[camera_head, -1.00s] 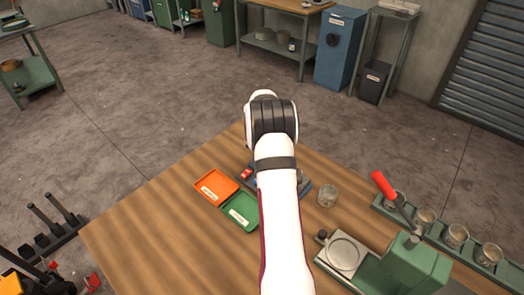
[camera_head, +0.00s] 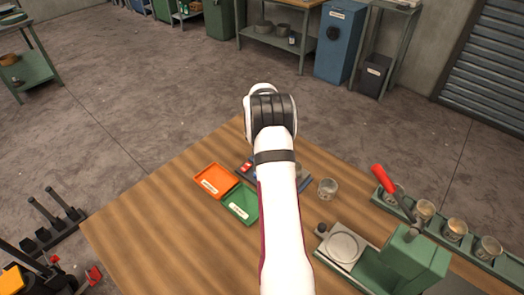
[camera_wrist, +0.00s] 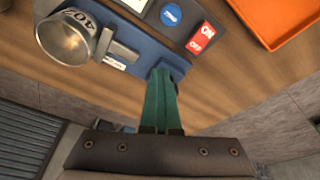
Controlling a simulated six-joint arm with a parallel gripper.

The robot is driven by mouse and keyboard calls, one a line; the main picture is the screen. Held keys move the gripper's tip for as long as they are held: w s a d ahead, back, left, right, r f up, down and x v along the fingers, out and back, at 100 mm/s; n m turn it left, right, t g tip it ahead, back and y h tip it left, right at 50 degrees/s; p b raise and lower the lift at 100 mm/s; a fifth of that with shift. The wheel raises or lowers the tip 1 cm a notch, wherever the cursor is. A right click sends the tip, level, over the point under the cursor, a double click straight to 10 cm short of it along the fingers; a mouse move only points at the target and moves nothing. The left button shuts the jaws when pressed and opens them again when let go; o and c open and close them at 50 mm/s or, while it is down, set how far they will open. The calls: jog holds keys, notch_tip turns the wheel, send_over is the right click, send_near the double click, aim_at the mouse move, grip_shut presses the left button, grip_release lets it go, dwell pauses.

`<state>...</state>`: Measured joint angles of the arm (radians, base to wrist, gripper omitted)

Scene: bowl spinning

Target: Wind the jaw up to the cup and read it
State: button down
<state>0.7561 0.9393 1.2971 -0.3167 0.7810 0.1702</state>
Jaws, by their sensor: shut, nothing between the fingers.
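A metal cup (camera_wrist: 68,40) with a label reading 40 and a further, unclear digit is at upper left in the wrist view. A grey metal jaw block (camera_wrist: 122,52) is close beside it on the blue gauge (camera_wrist: 145,52); I cannot tell whether they touch. The gauge has a red ON/OFF switch (camera_wrist: 201,38), a blue round button (camera_wrist: 171,14) and a partly visible screen; no reading shows. My gripper (camera_wrist: 166,75) is shut and empty, its green fingers at the gauge's edge. In the head view my arm hides the gripper and most of the gauge (camera_head: 260,173).
An orange tray (camera_head: 209,174) and a green tray (camera_head: 234,209) are left of my arm. A cup (camera_head: 328,185) stands right of it. A green press-like device (camera_head: 418,258) and a rack of several cups (camera_head: 468,251) are further right. The table's left front is clear.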

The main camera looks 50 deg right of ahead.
jog(key=shift+w+a, duration=0.15)
jog(key=shift+w, duration=0.15)
jog(key=shift+w+a+r, duration=0.1)
jog(key=shift+w+a, duration=0.1)
jog(key=shift+w, duration=0.45)
dwell(0.3)
